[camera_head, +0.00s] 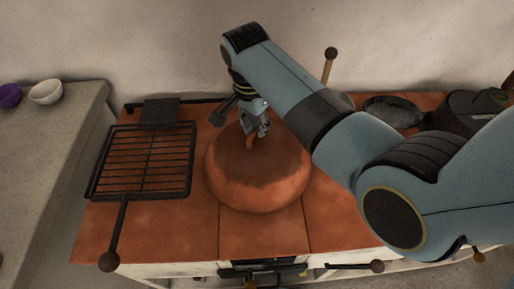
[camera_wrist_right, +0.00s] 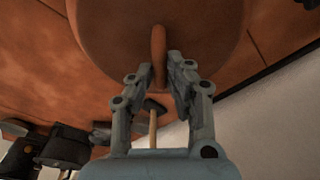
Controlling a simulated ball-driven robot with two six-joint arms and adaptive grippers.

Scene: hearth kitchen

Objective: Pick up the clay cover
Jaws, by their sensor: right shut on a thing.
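The clay cover (camera_head: 257,180) is a round, reddish-brown dome with a darker top, in the middle of the tiled hearth top. A loop handle stands on its top. My right gripper (camera_head: 254,130) is above the cover, with its fingers shut on the handle. In the right wrist view the cover (camera_wrist_right: 205,30) fills the top, and the gripper (camera_wrist_right: 168,75) has a finger on each side of the handle (camera_wrist_right: 159,50). The cover looks to be resting on the hearth; whether there is a gap beneath it I cannot tell. My left gripper is not in view.
A black grill rack (camera_head: 146,165) with a long handle lies left of the cover. A dark pan (camera_head: 392,110) and a dark pot (camera_head: 468,108) stand at the back right. Purple and white bowls (camera_head: 46,92) sit on the left counter. A wall closes the back.

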